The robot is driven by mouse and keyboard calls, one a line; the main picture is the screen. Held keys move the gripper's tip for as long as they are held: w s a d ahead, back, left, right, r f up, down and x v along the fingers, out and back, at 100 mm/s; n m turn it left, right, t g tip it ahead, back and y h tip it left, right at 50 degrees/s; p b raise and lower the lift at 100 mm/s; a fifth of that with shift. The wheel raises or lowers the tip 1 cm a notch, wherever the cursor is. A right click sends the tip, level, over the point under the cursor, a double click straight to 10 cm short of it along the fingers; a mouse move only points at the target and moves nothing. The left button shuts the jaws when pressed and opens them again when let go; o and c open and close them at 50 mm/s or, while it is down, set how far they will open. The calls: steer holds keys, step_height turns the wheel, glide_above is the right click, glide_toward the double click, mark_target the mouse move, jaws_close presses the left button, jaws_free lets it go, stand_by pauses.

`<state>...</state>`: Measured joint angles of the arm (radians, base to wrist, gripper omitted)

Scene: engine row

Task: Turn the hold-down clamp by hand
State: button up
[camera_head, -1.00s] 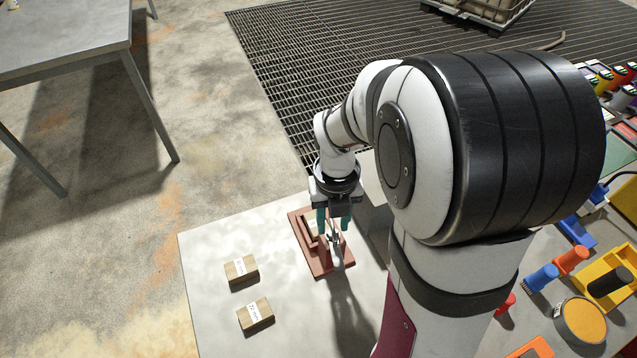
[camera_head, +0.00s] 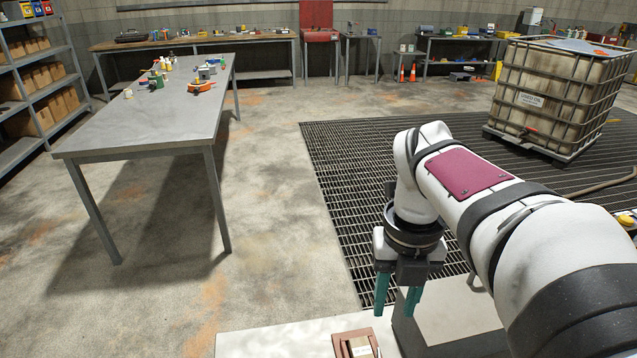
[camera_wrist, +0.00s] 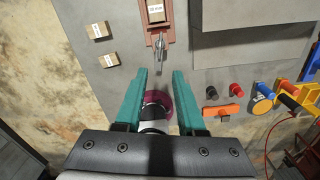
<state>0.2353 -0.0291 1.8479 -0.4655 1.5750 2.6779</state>
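The hold-down clamp shows in the wrist view as a reddish-brown base (camera_wrist: 172,33) with a grey metal clamp piece (camera_wrist: 160,44) at its near end. A labelled wooden block (camera_wrist: 156,12) sits on the base at its far end. In the head view only the far part of the base (camera_head: 338,344) shows at the bottom edge; the metal piece is out of that picture. My gripper (camera_head: 397,303) is above the base's level, with its teal fingers apart and empty. In the wrist view my gripper (camera_wrist: 160,74) is open, its fingertips just below the metal piece in the picture.
Two labelled wooden blocks (camera_wrist: 97,31) (camera_wrist: 109,60) lie left of the clamp on the grey work surface (camera_wrist: 118,84). Coloured parts, including an orange one (camera_wrist: 222,110), lie to the right. In the head view a long table (camera_head: 150,113) stands left, and a caged tank (camera_head: 553,92) far right.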

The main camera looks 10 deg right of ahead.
steer(key=shift+c, duration=0.9)
steer(key=s+d+f+n, duration=0.1)
steer(key=n, duration=0.1)
steer(key=s+d+f+n+y, duration=0.1)
steer(key=d+n, duration=0.1)
steer(key=s+d+f+n, duration=0.1)
steer(key=d+f+n, duration=0.1)
steer(key=n, duration=0.1)
steer(key=shift+y, duration=0.4)
jaws_close()
steer(key=s+d+f+n+y, duration=0.2)
steer(key=s+d+f+n, duration=0.25)
steer(key=n, duration=0.55)
steer(key=w+a+f+n+t, duration=0.1)
steer(key=a+f, duration=0.6)
steer(key=f, duration=0.2)
steer(key=shift+w+a+f, duration=0.25)
